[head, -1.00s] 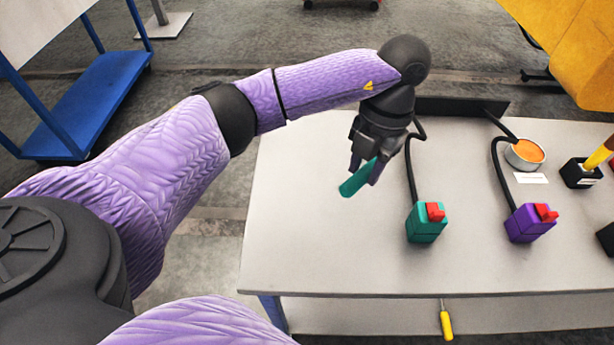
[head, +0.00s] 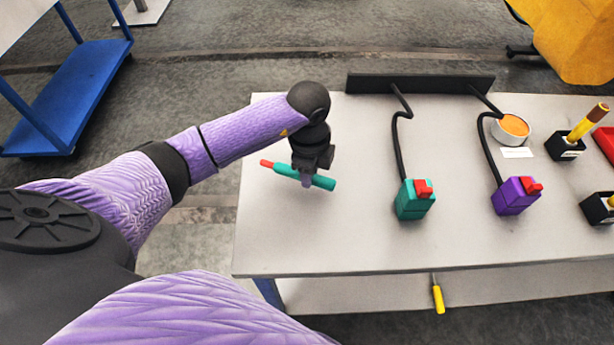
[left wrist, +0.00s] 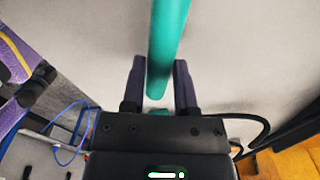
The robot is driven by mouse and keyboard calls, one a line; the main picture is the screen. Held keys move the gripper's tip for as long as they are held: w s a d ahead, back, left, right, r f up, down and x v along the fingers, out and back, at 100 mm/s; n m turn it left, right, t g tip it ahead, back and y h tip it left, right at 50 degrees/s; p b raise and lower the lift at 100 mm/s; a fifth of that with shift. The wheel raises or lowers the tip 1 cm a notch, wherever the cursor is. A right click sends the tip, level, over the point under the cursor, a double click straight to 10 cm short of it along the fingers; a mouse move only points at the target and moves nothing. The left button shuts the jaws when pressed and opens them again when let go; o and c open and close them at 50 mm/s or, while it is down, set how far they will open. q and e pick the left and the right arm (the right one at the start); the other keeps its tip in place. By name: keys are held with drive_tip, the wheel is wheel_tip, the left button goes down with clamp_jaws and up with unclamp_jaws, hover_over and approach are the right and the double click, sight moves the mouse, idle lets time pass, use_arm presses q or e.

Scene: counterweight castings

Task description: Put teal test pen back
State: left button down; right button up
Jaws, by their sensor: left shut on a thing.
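The teal test pen (head: 322,182) has a red tip pointing left in the head view. In the left wrist view the teal pen (left wrist: 168,40) runs up between the two fingers of the gripper (left wrist: 158,85). A teal block with a red part on top (head: 412,203) stands on the table to the right of the gripper, with a black cable. My right gripper is out of view.
A similar purple block (head: 513,198) stands further right on the table (head: 300,235). Behind are a black rail (head: 420,84) and a round tin with orange contents (head: 511,128). Black holders (head: 566,149) stand at the right. The table's front left is clear.

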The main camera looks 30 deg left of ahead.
use_arm(q)
wheel_tip(320, 180, down, 4)
drive_tip(key=shift+r+b, duration=0.2)
drive_tip(key=shift+b, duration=0.25)
drive_tip(key=shift+c, duration=1.9)
unclamp_jaws()
wheel_tip(320, 180, up, 12)
drive_tip(key=p, duration=0.3)
drive_tip(key=shift+a+r, duration=0.1)
